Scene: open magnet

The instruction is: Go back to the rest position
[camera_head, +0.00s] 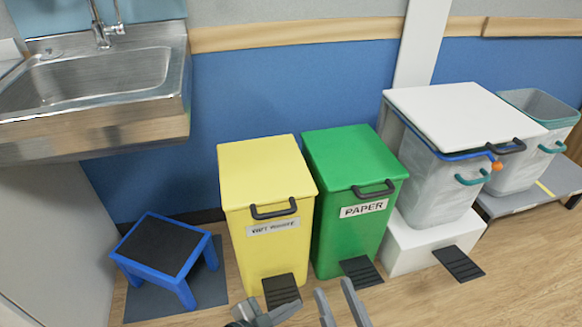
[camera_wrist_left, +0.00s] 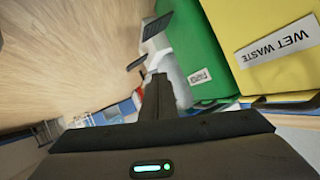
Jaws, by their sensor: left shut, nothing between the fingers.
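My left gripper (camera_head: 284,312) shows at the bottom edge of the head view, in front of the yellow bin's pedal. It is shut and empty; in the left wrist view its fingers (camera_wrist_left: 157,92) show as one dark upright shape with nothing between them. My right gripper (camera_head: 338,300) is just to the right of it in the head view. Its two grey fingers stand apart with nothing between them. The rest of both arms is cut off below the picture.
A yellow bin (camera_head: 268,170) and a green PAPER bin (camera_head: 355,155) stand ahead, lids shut. A white-lidded bin (camera_head: 465,115) stands right on a white block. A blue step stool (camera_head: 155,245) is left, below a steel sink (camera_head: 90,85). Floor at lower right (camera_head: 510,290) is clear.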

